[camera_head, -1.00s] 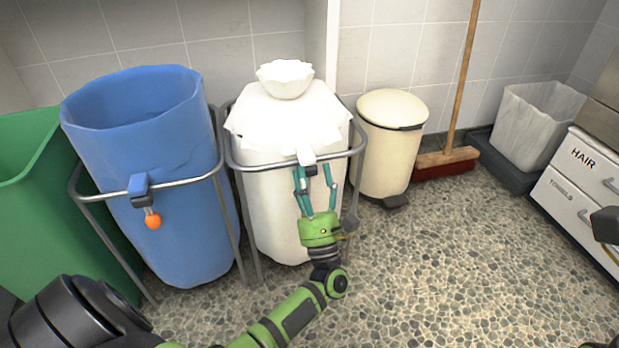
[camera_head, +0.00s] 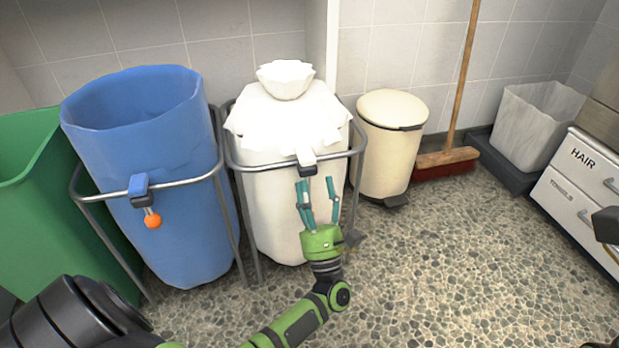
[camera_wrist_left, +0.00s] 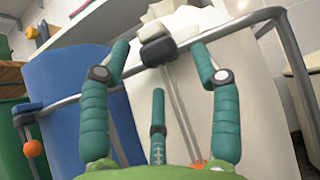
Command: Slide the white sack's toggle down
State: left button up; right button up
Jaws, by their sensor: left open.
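The white sack (camera_head: 275,205) stands upright in a grey metal ring frame, its top bunched in a pale tuft (camera_head: 285,80). A white and dark clip (camera_head: 306,158) sits on the front rail; it also shows in the left wrist view (camera_wrist_left: 156,42). Two thin cords (camera_wrist_left: 180,100) hang from it down the sack. A small orange-red piece (camera_wrist_left: 198,164) shows at their lower end, mostly hidden by my palm; I cannot tell whether it is the toggle. My left gripper (camera_head: 317,183) is open and empty, fingers up, just below the clip.
A blue sack (camera_head: 150,120) with an orange toggle (camera_head: 152,221) hangs in a frame on the left, beside a green bin (camera_head: 40,200). A cream pedal bin (camera_head: 390,150), a broom (camera_head: 445,160) and drawers (camera_head: 580,190) stand right. The pebbled floor in front is clear.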

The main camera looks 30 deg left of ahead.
pick_arm(q)
jog(key=v, duration=0.5)
jog(key=shift+r, duration=0.1)
dwell(0.3)
